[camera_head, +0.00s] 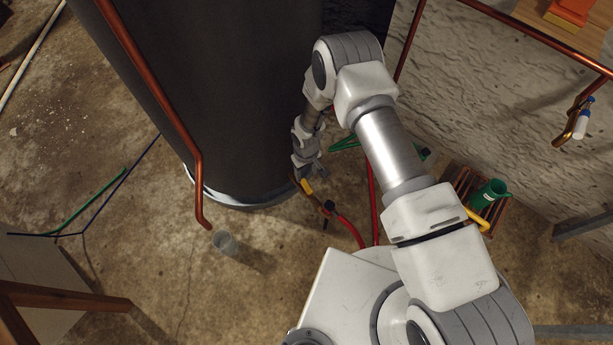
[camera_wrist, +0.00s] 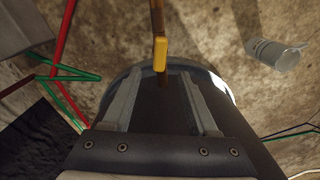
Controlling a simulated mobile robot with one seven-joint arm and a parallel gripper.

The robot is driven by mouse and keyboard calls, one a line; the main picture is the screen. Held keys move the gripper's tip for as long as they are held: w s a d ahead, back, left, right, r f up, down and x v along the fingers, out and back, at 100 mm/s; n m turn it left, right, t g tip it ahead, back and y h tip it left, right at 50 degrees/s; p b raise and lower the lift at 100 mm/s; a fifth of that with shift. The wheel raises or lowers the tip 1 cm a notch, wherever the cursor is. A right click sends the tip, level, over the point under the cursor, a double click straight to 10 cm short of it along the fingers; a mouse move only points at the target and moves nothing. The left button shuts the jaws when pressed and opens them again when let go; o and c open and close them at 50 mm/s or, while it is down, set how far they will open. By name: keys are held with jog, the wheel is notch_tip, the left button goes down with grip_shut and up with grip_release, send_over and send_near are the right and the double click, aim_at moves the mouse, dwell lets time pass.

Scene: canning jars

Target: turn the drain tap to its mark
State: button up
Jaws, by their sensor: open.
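The drain tap has a yellow handle (camera_head: 307,187), low at the foot of the dark tank (camera_head: 240,80). A brass-coloured pipe runs from it to a red hose. In the wrist view the yellow handle (camera_wrist: 160,55) is upright in the picture, in line with the gap between my fingers. My gripper (camera_head: 312,174) is close by the handle, open and empty; its fingers (camera_wrist: 160,78) stand apart on either side of the handle's line. I cannot tell how far the handle reaches between them. I cannot make out the tap's mark.
The red hose (camera_head: 350,230) runs along the floor. A green can (camera_head: 488,194) and a wooden crate (camera_head: 465,183) are at right.

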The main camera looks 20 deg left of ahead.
notch_tip(320, 180, up, 9)
jog(key=p, duration=0.2)
jog(key=shift+r, duration=0.1)
dwell(0.5)
jog(key=w+d+r+m+t, duration=0.1)
jog(key=w+d+r, duration=0.2)
jog(key=r, duration=0.5)
jog(key=w+d+r+m, duration=0.1)
jog(key=w+d+r, duration=0.2)
jog(key=r, duration=0.6)
jog(key=w+d+r+m+t, duration=0.1)
jog(key=w+d+r, duration=0.2)
jog(key=r, duration=0.5)
jog(key=s+d+r+m+t, duration=0.1)
jog(key=s+d+r+m, duration=0.1)
jog(key=d+r, duration=0.5)
jog(key=s+d+r+m, duration=0.1)
jog(key=d+r, duration=0.3)
jog(key=r, duration=0.6)
jog(key=s+d+r+m+t, duration=0.1)
jog(key=s+d+r+m, duration=0.1)
jog(key=s+d+r, duration=0.55)
jog(key=s+d+r+m+t, duration=0.25)
jog(key=s+d, duration=0.25)
jog(key=s, duration=0.5)
notch_tip(320, 180, up, 22)
jog(key=p, duration=2.2)
jog(key=shift+s+a+r+g, duration=0.2)
jog(key=shift+s+a+g, duration=0.05)
jog(key=shift+g, duration=0.2)
